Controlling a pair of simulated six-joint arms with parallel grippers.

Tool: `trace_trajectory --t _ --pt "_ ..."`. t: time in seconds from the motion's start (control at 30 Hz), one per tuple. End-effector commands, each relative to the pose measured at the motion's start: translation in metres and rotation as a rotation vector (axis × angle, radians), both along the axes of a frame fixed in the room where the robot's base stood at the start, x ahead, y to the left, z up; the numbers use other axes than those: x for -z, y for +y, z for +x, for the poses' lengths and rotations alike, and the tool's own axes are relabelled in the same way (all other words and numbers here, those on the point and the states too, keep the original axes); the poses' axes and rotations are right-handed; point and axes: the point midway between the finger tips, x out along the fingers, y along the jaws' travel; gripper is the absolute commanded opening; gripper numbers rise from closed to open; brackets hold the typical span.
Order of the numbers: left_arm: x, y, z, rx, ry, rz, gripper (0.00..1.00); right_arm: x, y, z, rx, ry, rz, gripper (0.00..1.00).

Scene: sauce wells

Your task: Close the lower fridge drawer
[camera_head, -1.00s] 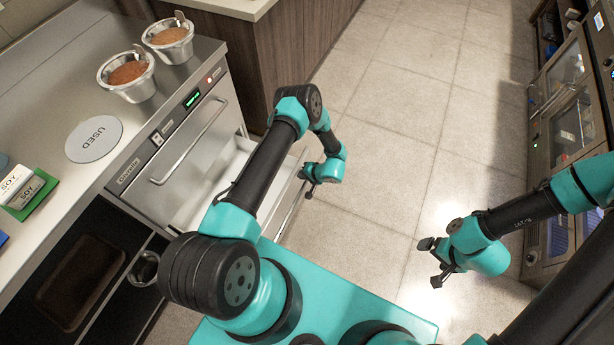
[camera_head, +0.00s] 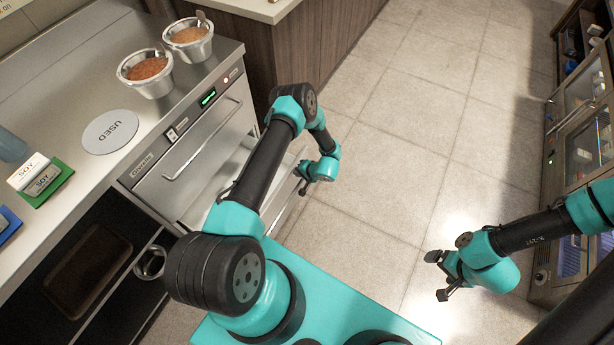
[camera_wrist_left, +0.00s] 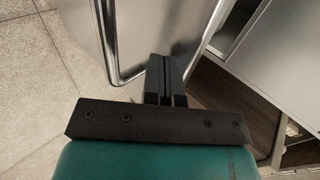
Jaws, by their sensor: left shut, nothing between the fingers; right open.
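The lower fridge drawer (camera_head: 291,202) is pulled part way out of the steel fridge unit (camera_head: 196,149) under the counter. Its pale inside shows, and my left arm hides much of it. My left gripper (camera_head: 302,181) is shut and empty at the outer side of the drawer's front. In the left wrist view the shut fingers (camera_wrist_left: 166,80) are at the metal drawer front (camera_wrist_left: 150,30), beside the bent end of its bar handle (camera_wrist_left: 106,40); they seem to touch the front. My right gripper (camera_head: 438,276) is open and empty over the floor, away from the drawer.
The upper drawer (camera_head: 190,160) is shut. On the counter are two sauce wells (camera_head: 146,84) (camera_head: 188,50), a grey USED disc (camera_head: 110,132) and SOY packets (camera_head: 34,175). A glass-doored cabinet (camera_head: 575,130) stands at the right. The tiled floor between is clear.

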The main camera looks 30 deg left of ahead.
Motion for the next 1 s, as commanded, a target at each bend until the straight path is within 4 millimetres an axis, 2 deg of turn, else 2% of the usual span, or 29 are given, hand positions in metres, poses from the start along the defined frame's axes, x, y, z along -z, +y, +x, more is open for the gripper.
trace_trajectory --t 0.1,1.0 --pt "0.000 0.025 -0.002 -0.004 0.000 0.002 0.00 0.000 0.000 0.000 0.000 0.000 0.000 0.91" --pt "-0.001 0.196 -0.010 -0.003 -0.002 0.003 0.00 0.000 0.000 0.000 0.000 0.000 0.000 0.91"
